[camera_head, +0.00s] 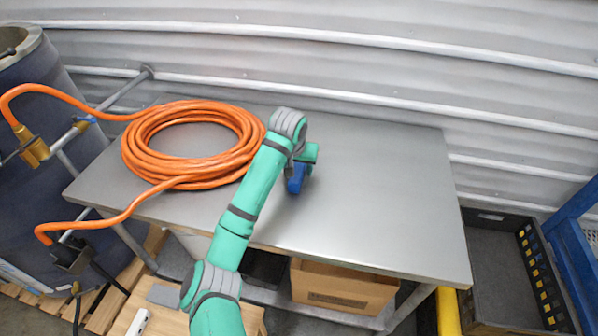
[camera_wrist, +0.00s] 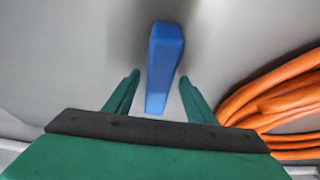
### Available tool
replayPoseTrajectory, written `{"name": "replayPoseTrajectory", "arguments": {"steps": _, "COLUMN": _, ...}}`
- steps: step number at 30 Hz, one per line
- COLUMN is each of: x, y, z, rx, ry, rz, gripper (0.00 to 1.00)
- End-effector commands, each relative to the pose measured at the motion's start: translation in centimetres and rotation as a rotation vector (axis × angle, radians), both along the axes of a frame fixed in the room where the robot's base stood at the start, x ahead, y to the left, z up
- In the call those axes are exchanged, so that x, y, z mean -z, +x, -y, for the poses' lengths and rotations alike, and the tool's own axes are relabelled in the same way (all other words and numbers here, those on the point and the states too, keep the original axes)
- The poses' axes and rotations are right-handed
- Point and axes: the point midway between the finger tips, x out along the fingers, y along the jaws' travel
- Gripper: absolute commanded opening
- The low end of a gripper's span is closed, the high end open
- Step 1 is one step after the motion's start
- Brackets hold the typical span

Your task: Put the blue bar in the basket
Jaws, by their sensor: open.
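The blue bar (camera_wrist: 165,62) is at the table surface in the wrist view, long and narrow, lying between and beyond my two green fingertips. My gripper (camera_wrist: 159,80) is open, with a visible gap between each finger and the bar. In the head view the blue bar (camera_head: 295,181) shows partly at the end of my teal arm, low over the table. My fingers are hidden there. A dark open crate (camera_head: 487,322) stands at the right beyond the table; it may be the basket.
A coiled orange hose (camera_head: 140,165) lies on the left of the metal table (camera_head: 390,200); it is right of my gripper in the wrist view. The table's right half is clear. A cardboard box (camera_head: 340,290) sits below. A corrugated wall (camera_head: 400,60) stands behind.

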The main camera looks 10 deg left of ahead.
Motion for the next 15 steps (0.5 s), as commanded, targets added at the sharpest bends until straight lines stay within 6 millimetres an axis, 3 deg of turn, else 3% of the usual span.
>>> {"name": "replayPoseTrajectory", "arguments": {"steps": 3, "x": -0.02, "y": 0.03, "z": 0.17, "rx": 0.002, "ry": 0.0, "rz": 0.0, "gripper": 0.5}}
{"name": "replayPoseTrajectory", "arguments": {"steps": 4, "x": -0.02, "y": 0.03, "z": 0.2, "rx": 0.002, "ry": 0.0, "rz": 0.0, "gripper": 0.45}}
{"name": "replayPoseTrajectory", "arguments": {"steps": 9, "x": -0.04, "y": 0.04, "z": 0.26, "rx": 0.003, "ry": 0.0, "rz": 0.0, "gripper": 0.05}}
{"name": "replayPoseTrajectory", "arguments": {"steps": 15, "x": -0.08, "y": 0.05, "z": 0.27, "rx": 0.003, "ry": 0.0, "rz": 0.0, "gripper": 0.0}}
